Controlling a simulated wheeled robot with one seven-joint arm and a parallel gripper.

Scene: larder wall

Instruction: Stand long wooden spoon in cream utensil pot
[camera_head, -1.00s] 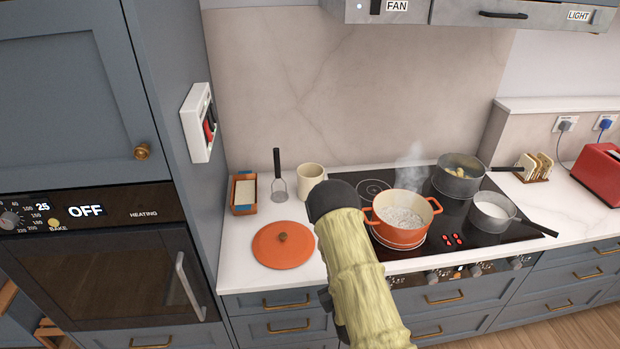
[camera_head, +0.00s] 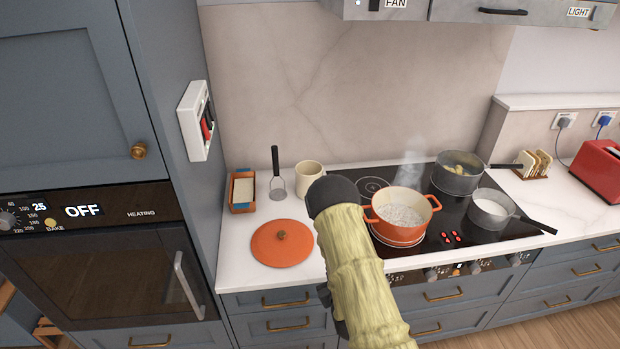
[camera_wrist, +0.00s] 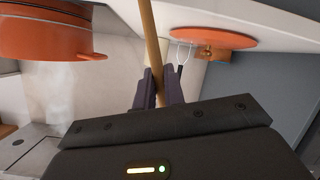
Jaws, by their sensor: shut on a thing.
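The cream utensil pot (camera_head: 309,174) stands on the white counter, left of the hob and behind my arm in the head view. It looks empty from here. The long wooden spoon (camera_wrist: 151,40) shows in the wrist view as a plain wooden handle. My gripper (camera_wrist: 158,92) is shut on this handle, which runs between the two dark fingers and out of the top of the view. The spoon's ends are not visible. In the head view my arm hides the fingers and the spoon.
An orange pot (camera_head: 401,215) with white contents steams on the hob (camera_head: 375,188), beside grey saucepans (camera_head: 457,180). Bare counter surrounds the lid.

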